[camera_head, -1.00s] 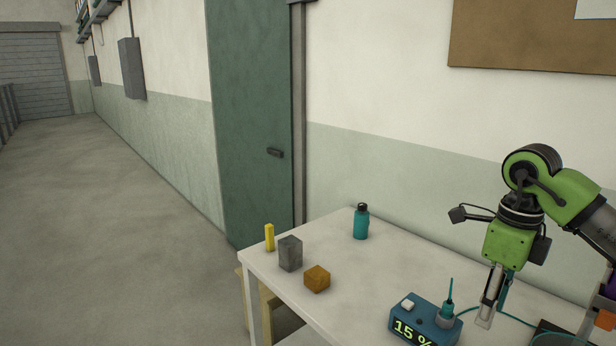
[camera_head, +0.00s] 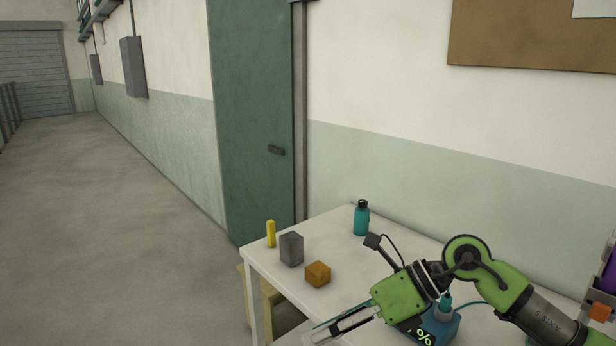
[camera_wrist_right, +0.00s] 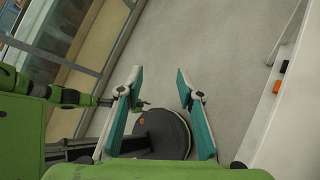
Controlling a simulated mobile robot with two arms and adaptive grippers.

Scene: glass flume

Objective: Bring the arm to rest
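My right arm reaches in from the right in the head view, low over the front of the white table. Its gripper (camera_head: 318,331) points to the lower left, near the table's front edge. In the right wrist view this gripper (camera_wrist_right: 158,76) has its two teal-padded fingers apart, with nothing between them. Another green arm of mine (camera_wrist_right: 40,90) shows at the left of the right wrist view. Its far end is partly hidden behind a finger, and I cannot make out its finger state. The left gripper does not show in the head view.
A blue device with a display (camera_head: 443,325) is partly hidden behind my right arm. Open floor (camera_head: 110,230) lies to the left.

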